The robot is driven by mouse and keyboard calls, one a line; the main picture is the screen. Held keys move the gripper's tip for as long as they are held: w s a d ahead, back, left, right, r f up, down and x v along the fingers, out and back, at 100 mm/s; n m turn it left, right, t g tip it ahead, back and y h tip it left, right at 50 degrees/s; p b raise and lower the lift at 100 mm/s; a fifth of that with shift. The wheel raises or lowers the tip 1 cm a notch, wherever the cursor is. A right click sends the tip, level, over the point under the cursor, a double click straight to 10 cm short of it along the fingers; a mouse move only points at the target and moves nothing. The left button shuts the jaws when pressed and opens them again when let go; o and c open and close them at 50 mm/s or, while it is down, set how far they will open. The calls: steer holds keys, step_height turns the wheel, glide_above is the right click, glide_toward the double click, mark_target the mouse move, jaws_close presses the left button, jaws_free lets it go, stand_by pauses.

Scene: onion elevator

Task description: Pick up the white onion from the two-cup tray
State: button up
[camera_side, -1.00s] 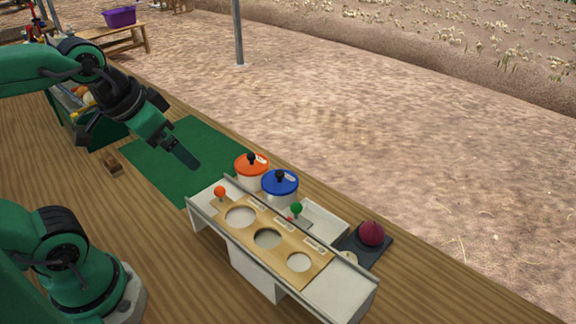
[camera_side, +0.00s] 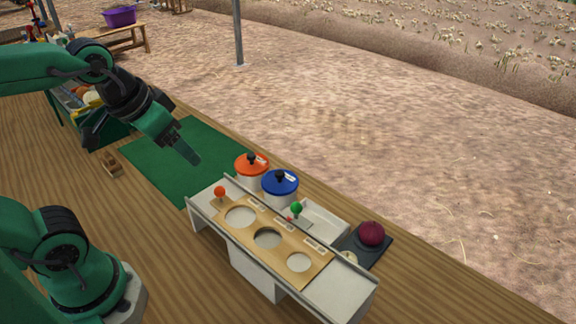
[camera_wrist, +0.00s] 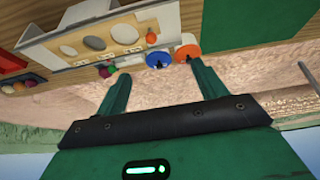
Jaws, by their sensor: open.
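The two-cup tray is a dark tray (camera_side: 379,252) at the right end of the counter in the side view. A dark red onion (camera_side: 371,233) sits on it. A small pale thing (camera_side: 349,258), likely the white onion, shows at its near-left side, partly hidden by the white stand. My gripper (camera_side: 188,152) is above the green mat, far to the left of the tray and onions. In the wrist view its two green fingers (camera_wrist: 161,83) are spread apart with nothing between them.
A white stand (camera_side: 335,288) with a wooden panel (camera_side: 253,226) of round holes lies between. An orange-lidded pot (camera_side: 252,164) and blue-lidded pot (camera_side: 280,183) stand behind it. A green mat (camera_side: 160,165) lies clear under my gripper; a small wooden block (camera_side: 112,164) is beside it.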

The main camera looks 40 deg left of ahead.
steer(key=w+d+g, duration=0.2)
steer(key=w+d, duration=0.4)
steer(key=w, duration=0.2)
steer(key=g, duration=0.3)
glide_above(347, 255)
step_height(347, 255, down, 15)
steer(key=shift+d+r, duration=0.1)
steer(key=shift+r, duration=0.05)
steer(key=shift+d+f, duration=0.15)
steer(key=shift+f, duration=1.3)
steer(key=shift+a+f, duration=0.2)
steer(key=shift+f, duration=2.45)
